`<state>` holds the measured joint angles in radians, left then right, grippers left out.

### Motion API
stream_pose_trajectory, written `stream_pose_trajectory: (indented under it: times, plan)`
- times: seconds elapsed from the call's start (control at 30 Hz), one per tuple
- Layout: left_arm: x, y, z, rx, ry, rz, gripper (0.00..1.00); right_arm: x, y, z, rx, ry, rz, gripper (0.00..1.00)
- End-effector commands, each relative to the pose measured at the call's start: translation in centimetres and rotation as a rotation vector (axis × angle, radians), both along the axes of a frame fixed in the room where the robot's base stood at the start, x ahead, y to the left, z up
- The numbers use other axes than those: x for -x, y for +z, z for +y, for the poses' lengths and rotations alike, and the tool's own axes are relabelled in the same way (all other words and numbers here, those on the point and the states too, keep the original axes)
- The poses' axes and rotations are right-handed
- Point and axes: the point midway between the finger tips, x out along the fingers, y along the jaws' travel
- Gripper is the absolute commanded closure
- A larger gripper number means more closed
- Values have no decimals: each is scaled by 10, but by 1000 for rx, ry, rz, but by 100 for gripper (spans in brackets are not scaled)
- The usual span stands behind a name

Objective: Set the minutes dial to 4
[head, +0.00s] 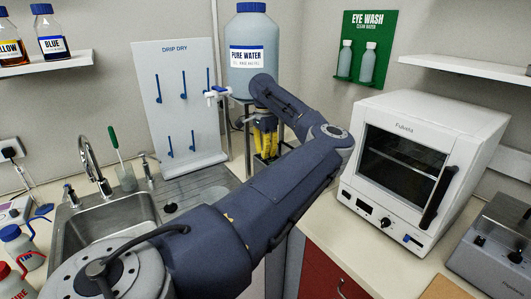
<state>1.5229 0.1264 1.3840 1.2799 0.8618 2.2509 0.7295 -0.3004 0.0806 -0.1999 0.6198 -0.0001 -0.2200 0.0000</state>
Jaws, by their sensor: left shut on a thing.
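The minutes dial cannot be told for sure, as no such label is readable. The white oven (400,165) at the right has a small dark knob (385,222) on its front panel, beside a dark display (363,208). A grey device (497,245) at the right edge also has dark knobs (479,240). My left gripper (265,148) points down below the water jug, well left of the oven. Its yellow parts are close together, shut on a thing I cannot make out. My left arm hides part of the counter. My right gripper is not in view.
The pure water jug (252,37) with a white tap (216,94) stands behind my wrist. A drip-dry rack (190,125) and sink (105,225) are at the left.

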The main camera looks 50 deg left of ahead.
Motion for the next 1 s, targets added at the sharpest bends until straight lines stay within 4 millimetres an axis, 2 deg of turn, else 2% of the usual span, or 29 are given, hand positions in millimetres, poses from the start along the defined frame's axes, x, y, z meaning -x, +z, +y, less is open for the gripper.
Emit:
stream_pose_trajectory:
  times: [0.2, 0.23, 0.5, 0.8, 1.0]
  plan:
    - [-1, 1, 0, -1, -1, -2, 100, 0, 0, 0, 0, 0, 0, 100]
    - [-1, 1, 0, -1, -1, -2, 80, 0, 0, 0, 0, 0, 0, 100]
    - [0, 0, 0, -1, 0, -1, 49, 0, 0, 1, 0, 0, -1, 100]
    - [0, 2, 0, -1, 0, -1, 49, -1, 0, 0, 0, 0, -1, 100]
    - [-1, 24, 1, -1, -1, -3, 49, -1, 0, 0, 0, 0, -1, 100]
